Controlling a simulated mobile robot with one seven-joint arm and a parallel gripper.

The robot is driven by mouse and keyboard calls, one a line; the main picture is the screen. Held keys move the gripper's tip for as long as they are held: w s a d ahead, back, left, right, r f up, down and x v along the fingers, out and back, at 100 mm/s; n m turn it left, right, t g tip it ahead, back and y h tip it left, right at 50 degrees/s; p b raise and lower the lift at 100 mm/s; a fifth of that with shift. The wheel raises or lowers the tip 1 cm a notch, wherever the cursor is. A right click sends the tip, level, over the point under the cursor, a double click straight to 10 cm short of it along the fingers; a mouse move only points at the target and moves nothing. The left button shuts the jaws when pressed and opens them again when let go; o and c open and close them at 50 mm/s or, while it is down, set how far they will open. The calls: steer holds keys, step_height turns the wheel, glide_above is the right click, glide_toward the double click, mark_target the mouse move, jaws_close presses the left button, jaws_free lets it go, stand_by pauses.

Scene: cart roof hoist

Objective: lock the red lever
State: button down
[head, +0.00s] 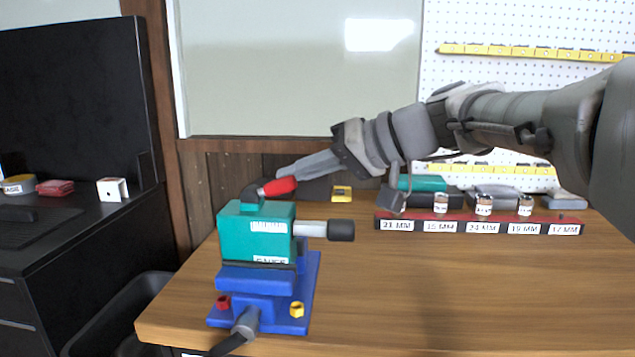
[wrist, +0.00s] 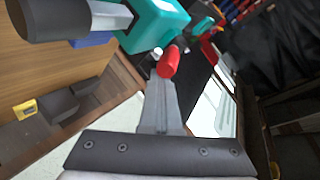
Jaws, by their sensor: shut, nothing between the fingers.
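The red lever (head: 279,186) sticks out at the top of a teal block (head: 262,235), which is mounted on a blue vise-like base (head: 312,275) on the wooden table. My gripper (head: 283,174) is shut and empty. Its fingertips are close beside the red lever's end in the head view; I cannot tell if they touch. In the wrist view the red lever (wrist: 168,62) is just beyond the tips of my gripper (wrist: 160,80). The lever's dark pivot (head: 253,192) shows on top of the teal block.
A grey shaft with a black end (head: 340,230) juts right from the teal block. A socket rack (head: 480,222) with labelled sockets stands at the back right, with tools behind it. A yellow piece (head: 341,193) lies at the back. The table's front right is clear.

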steer(key=shift+a+r, duration=0.1)
steer(key=shift+a, duration=0.2)
steer(key=shift+a, duration=0.6)
steer(key=p+v, duration=0.3)
steer(key=v, duration=1.4)
steer(key=shift+d, duration=0.2)
steer(key=shift+r, duration=0.15)
